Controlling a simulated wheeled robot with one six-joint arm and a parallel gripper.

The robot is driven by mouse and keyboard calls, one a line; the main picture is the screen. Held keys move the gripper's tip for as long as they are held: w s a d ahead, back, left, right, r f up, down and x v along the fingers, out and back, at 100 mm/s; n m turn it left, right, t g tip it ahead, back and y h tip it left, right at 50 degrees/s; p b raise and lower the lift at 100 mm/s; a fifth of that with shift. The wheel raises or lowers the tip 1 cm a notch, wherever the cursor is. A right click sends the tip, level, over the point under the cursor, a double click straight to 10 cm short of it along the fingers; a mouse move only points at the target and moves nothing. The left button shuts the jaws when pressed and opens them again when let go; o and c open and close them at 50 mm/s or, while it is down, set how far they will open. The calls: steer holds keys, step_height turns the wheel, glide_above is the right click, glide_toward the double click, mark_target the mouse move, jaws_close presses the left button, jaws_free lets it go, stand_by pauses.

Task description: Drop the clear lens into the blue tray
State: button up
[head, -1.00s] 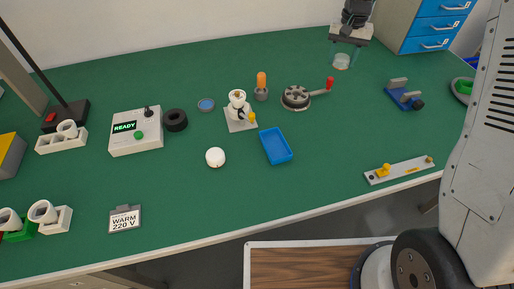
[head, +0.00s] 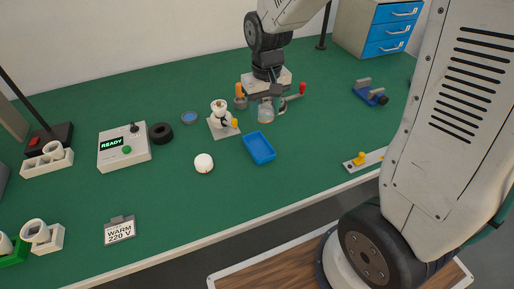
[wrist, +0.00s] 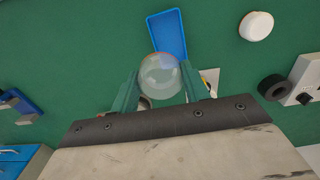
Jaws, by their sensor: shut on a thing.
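My gripper (head: 265,104) is shut on the clear lens (head: 265,114), a see-through round piece held above the green table. In the wrist view the lens (wrist: 160,76) sits between the two green-tinted fingers (wrist: 159,88). The blue tray (head: 260,148) lies flat on the table, just below the lens in the head view. No object shows in it. In the wrist view the tray (wrist: 168,33) lies beyond the lens, which overlaps its near end.
A white lamp-holder stand (head: 221,120) and a white puck (head: 204,163) are left of the tray. A grey round fixture with a red-knobbed lever (head: 301,88) is partly hidden behind my gripper. A yellow-knobbed bar (head: 361,160) lies at the front right. The table in front of the tray is clear.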

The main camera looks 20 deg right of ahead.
steer(key=shift+f, duration=2.95)
steer(key=o, duration=1)
step_height(320, 180, up, 8)
steer(key=shift+f, duration=0.1)
